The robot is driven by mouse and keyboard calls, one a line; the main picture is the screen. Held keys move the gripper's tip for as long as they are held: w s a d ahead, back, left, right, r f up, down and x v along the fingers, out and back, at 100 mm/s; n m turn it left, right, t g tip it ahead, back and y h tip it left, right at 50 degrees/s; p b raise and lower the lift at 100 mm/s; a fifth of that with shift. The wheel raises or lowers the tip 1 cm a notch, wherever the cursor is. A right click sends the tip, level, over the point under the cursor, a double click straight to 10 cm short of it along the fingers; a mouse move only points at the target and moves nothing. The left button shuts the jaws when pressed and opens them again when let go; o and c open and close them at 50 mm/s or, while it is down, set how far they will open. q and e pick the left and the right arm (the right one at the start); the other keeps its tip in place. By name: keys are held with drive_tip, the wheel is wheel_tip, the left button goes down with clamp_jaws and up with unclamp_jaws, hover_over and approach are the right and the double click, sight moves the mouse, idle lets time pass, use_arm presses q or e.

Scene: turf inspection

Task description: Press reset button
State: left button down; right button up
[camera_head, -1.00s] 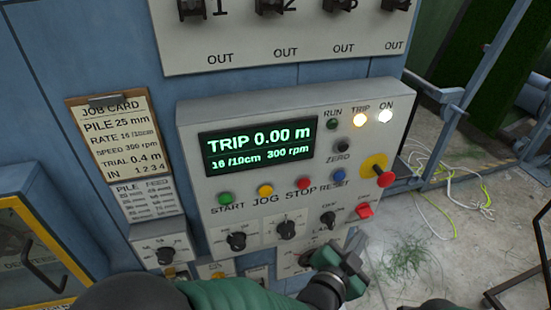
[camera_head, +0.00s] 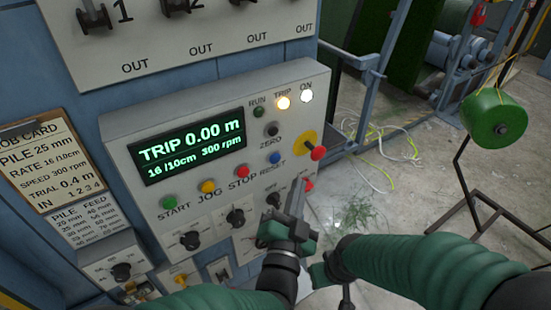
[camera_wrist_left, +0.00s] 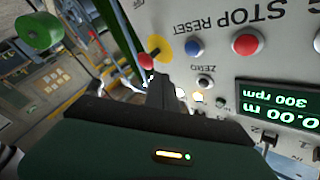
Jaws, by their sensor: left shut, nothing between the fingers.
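The blue reset button (camera_head: 275,158) is on the sloped face of the control panel (camera_head: 250,110), with RESET printed below it. In the left wrist view the blue button (camera_wrist_left: 195,47) appears upside down, right of the fingers. My left gripper (camera_head: 298,188) is shut and empty, below and right of the button and apart from it in the picture. Its fingers (camera_wrist_left: 157,80) also show in the left wrist view. My right gripper (camera_head: 322,275) is low beside the left wrist; its fingers are not clear.
A red knob on a yellow plate (camera_head: 318,153) is just right of the button. The red stop button (camera_head: 242,170) is left of it, the black zero button (camera_head: 272,130) above. A green spool (camera_head: 495,118) stands right.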

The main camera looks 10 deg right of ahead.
sight(275, 158)
use_arm(q)
drive_tip(key=w, duration=0.2)
drive_tip(key=w+a, duration=0.1)
drive_tip(key=w, duration=0.2)
drive_tip(key=shift+w+a, duration=0.3)
drive_tip(key=shift+w, duration=0.05)
drive_tip(key=shift+a, duration=0.1)
drive_tip(key=shift+w+b, duration=0.15)
drive_tip(key=shift+b, duration=0.2)
idle(1.3)
drive_tip(key=shift+w+a+r, duration=0.1)
drive_tip(key=shift+w+a, duration=0.1)
drive_tip(key=shift+w+a+b, duration=0.2)
drive_tip(key=shift+w+b, duration=0.1)
drive_tip(key=shift+w, duration=0.2)
idle(0.7)
drive_tip(key=shift+s, duration=0.1)
drive_tip(key=shift+s+d, duration=0.3)
drive_tip(key=shift+s, duration=0.5)
